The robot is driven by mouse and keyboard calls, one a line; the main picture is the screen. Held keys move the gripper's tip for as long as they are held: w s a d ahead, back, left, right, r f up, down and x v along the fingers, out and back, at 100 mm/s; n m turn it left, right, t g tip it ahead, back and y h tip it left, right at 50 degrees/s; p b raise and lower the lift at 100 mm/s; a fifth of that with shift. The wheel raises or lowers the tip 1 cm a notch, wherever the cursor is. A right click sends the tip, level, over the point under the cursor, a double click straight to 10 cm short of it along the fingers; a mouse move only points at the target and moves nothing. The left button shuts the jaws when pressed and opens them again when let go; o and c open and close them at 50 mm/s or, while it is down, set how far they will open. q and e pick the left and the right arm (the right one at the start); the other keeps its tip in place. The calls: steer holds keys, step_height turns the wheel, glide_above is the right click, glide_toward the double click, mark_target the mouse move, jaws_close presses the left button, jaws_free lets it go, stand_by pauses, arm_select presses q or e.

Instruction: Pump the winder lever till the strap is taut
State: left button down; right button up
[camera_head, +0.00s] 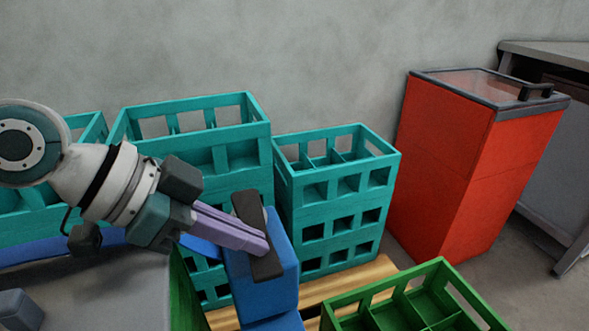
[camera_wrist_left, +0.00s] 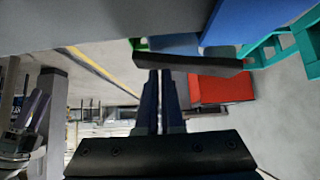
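My left gripper (camera_head: 266,248) comes in from the left, with its long purple-grey fingers close together. Its fingertips lie across the dark bar (camera_head: 247,209) of what looks like the winder lever, at a blue block-shaped body (camera_head: 272,296). In the left wrist view the fingers (camera_wrist_left: 160,74) run almost side by side with a thin gap. The dark bar (camera_wrist_left: 200,62) crosses right at their tips. I see nothing clearly gripped between them; whether they touch the bar is unclear. I cannot pick out the strap for certain, nor how taut it is.
Teal crates (camera_head: 338,213) stand behind the blue body. A green crate (camera_head: 408,314) is at the front right, by wooden slats (camera_head: 372,272). A red cabinet (camera_head: 452,165) stands at the right, with bare floor (camera_head: 522,262) beside it and a grey wall behind.

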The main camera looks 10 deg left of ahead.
arm_select(q)
steer(key=shift+s+f, duration=0.15)
steer(key=shift+f, duration=0.1)
steer(key=r+p, duration=0.4)
steer(key=p, duration=0.1)
steer(key=shift+s+d+r, duration=0.2)
steer(key=shift+s+d, duration=0.05)
steer(key=shift+d, duration=0.05)
steer(key=s+p+v, duration=0.1)
steer(key=p+v, duration=0.1)
steer(key=v, duration=0.8)
steer(key=shift+d+f, duration=0.15)
steer(key=shift+d, duration=0.15)
arm_select(e)
step_height(320, 180, up, 7)
steer(key=shift+s+a, duration=0.3)
steer(key=shift+a, duration=0.05)
